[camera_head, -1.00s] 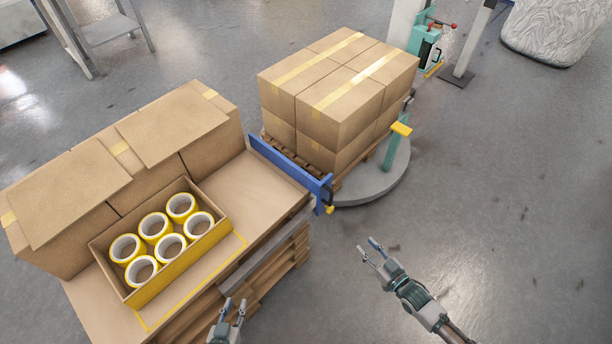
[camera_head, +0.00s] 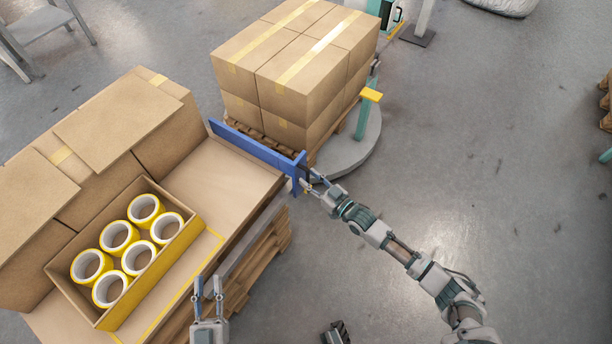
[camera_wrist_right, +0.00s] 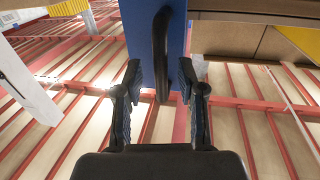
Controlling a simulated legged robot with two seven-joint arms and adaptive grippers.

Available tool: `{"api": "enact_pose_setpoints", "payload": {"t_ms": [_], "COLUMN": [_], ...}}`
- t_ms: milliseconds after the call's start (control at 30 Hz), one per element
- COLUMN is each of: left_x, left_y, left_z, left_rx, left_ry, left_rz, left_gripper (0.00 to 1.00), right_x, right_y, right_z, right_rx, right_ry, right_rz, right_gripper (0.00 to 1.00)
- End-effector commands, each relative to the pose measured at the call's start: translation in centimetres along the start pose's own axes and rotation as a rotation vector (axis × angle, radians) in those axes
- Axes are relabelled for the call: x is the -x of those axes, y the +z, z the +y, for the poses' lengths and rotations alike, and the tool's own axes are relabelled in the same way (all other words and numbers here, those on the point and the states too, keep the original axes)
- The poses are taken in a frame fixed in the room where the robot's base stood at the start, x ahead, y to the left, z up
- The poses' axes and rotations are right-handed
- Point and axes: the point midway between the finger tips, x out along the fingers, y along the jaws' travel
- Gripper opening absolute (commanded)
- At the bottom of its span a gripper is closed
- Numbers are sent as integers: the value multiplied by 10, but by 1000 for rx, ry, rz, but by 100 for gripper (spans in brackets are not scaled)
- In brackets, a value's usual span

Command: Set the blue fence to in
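The blue fence (camera_head: 255,145) stands along the far right edge of the table with the tape box, next to the pallet of cartons. In the right wrist view its blue panel (camera_wrist_right: 139,22) carries a dark curved handle (camera_wrist_right: 161,45). My right gripper (camera_head: 310,180) is at the fence's near end. In the right wrist view the right gripper (camera_wrist_right: 160,78) is open, with the handle's lower end between its fingers and gaps on both sides. My left gripper (camera_head: 208,286) is open and empty, in front of the table's near edge.
An open carton (camera_head: 60,270) with several yellow tape rolls (camera_head: 118,235) sits on the table, with closed cartons (camera_head: 120,120) behind it. The floor (camera_head: 490,150) at right is clear.

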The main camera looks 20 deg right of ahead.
Motion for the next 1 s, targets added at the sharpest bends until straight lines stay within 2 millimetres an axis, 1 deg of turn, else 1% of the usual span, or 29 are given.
{"api": "enact_pose_setpoints", "payload": {"t_ms": [33,167,433,467,500,567,600,633,867,1000], "left_x": [1,1,1,1,0,0,0,0,0,-2], "left_y": [-1,-8,-11,-11,-10,-9,-8,-8,-8,-8], "left_z": [0,1,1,1,1,1,1,1,1,1], "left_rx": [2,5,5,5,6,5,5,5,5,4], "left_ry": [0,2,2,2,2,2,2,2,2,2], "left_rz": [22,65,76,76,74,72,72,72,71,53], "left_gripper": [31,31,31,31,31,31,31,31,31,31], "right_x": [-6,-13,-15,-15,-15,-15,-15,-15,-15,-14], "right_y": [2,1,0,0,0,0,0,0,0,-2], "right_z": [0,-1,0,0,0,0,0,0,0,-3], "right_rx": [-1,0,1,1,1,1,1,1,1,1], "right_ry": [0,-1,-1,-1,-1,-1,0,0,0,0], "right_rz": [-1,-1,-1,-1,-1,-1,-1,-1,-1,0], "right_gripper": [39,39,39,37,27,12,2,0,0,0]}}
